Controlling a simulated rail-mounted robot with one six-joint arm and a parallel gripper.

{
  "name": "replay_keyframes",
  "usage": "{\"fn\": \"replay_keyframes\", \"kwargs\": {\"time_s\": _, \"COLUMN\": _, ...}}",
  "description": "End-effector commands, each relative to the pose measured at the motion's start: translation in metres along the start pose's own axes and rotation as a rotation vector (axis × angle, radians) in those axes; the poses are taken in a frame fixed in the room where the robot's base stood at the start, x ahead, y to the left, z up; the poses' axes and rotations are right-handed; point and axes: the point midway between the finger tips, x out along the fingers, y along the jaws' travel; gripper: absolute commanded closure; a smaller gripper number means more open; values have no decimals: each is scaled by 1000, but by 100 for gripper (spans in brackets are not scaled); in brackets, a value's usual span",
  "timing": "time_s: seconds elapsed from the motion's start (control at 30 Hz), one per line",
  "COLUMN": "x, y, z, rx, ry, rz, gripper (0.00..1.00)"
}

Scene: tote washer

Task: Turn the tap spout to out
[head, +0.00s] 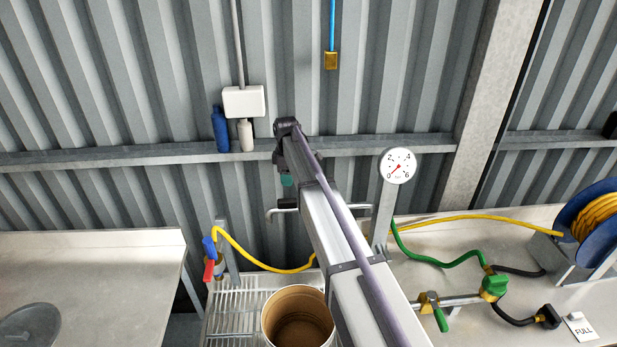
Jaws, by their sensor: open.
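The tap spout (353,207) is a thin grey pipe that runs left from the upright with the gauge, passing behind my arm. It has a black sleeve (286,204) near its left end and bends down at the tip. My gripper (287,180) hangs at the far end of my arm, just above the black sleeve in the picture. Only a small teal part of it shows below the dark wrist, and its jaws are mostly hidden. It looks open, and I cannot tell whether it touches the spout. My arm hides the middle of the spout.
A round gauge (398,166) tops the upright. A brown bucket (298,318) stands on a wire rack (236,308) below. Red and blue levers (210,258) stand at left. The right counter (445,238) holds hoses, a green valve (495,285) and a hose reel (592,222).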

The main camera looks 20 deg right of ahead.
Motion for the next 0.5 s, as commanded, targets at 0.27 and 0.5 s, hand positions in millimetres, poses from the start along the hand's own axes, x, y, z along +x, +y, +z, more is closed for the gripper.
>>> {"fn": "replay_keyframes", "kwargs": {"time_s": 0.27, "x": 9, "y": -7, "z": 2, "rx": -159, "ry": 0, "rz": 0, "gripper": 45}}
{"fn": "replay_keyframes", "kwargs": {"time_s": 0.5, "x": 48, "y": -7, "z": 2, "rx": -156, "ry": 0, "rz": 0, "gripper": 45}}
